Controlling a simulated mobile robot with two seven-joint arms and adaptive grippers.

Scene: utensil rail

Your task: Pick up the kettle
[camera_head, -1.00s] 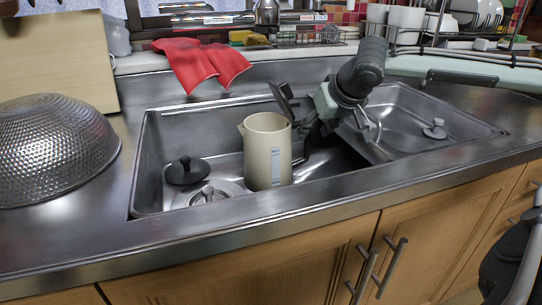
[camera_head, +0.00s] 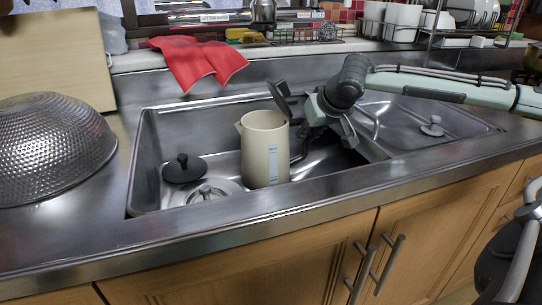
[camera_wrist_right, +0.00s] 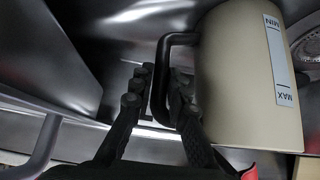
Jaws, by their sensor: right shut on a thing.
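My right gripper (camera_head: 306,138) is at the handle on the kettle's right side. In the wrist view the fingers of my right gripper (camera_wrist_right: 160,92) are on either side of the black handle (camera_wrist_right: 161,62), shut on it. The kettle's base is partly hidden by the sink's front edge. My left gripper is not in view.
A black lid (camera_head: 184,169) and a drain strainer (camera_head: 206,194) are left of the kettle in the basin. A divider separates the right basin (camera_head: 400,118). A metal colander (camera_head: 50,150) stands on the left counter. A red cloth (camera_head: 197,62) hangs behind.

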